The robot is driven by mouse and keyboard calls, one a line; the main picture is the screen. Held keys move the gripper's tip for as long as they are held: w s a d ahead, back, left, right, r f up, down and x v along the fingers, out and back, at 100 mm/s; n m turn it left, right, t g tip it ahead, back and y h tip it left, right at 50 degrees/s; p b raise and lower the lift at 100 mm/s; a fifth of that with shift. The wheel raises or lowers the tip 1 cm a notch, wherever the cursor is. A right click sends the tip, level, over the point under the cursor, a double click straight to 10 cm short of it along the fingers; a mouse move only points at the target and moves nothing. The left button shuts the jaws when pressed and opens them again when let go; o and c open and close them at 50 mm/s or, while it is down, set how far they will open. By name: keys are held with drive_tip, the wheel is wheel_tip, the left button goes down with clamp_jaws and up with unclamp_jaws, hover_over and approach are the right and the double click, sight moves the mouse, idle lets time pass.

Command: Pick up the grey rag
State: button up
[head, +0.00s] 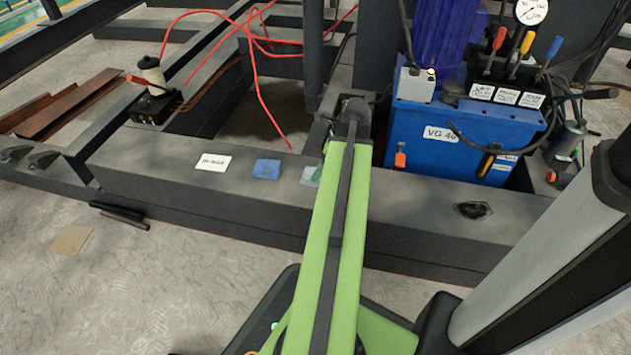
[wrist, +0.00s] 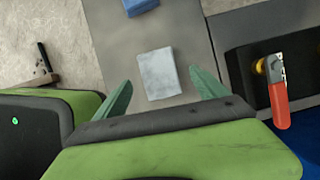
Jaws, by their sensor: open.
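The grey rag (wrist: 158,74) is a small pale, folded rectangle lying flat on the dark grey beam. In the wrist view it lies ahead of and between the two green fingertips of my gripper (wrist: 159,90). The fingers are spread apart and nothing is held between them. In the head view the grey rag (head: 311,176) shows just left of my green arm, which hides part of it. My gripper is mostly hidden behind the arm there. I cannot tell its height above the rag.
A blue hydraulic unit (head: 440,140) stands to the right. A red-handled valve (wrist: 279,100) is close to the right finger. Red cables (head: 262,90) loop behind.

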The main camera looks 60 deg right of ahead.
drive_tip(key=b+x, duration=0.3)
drive_tip(key=x, duration=0.1)
drive_tip(key=shift+s+a+f, duration=0.1)
drive_tip(key=shift+f, duration=0.15)
drive_tip(key=shift+r, duration=0.2)
drive_tip(key=c, duration=1.4)
drive_tip(key=shift+c, duration=0.2)
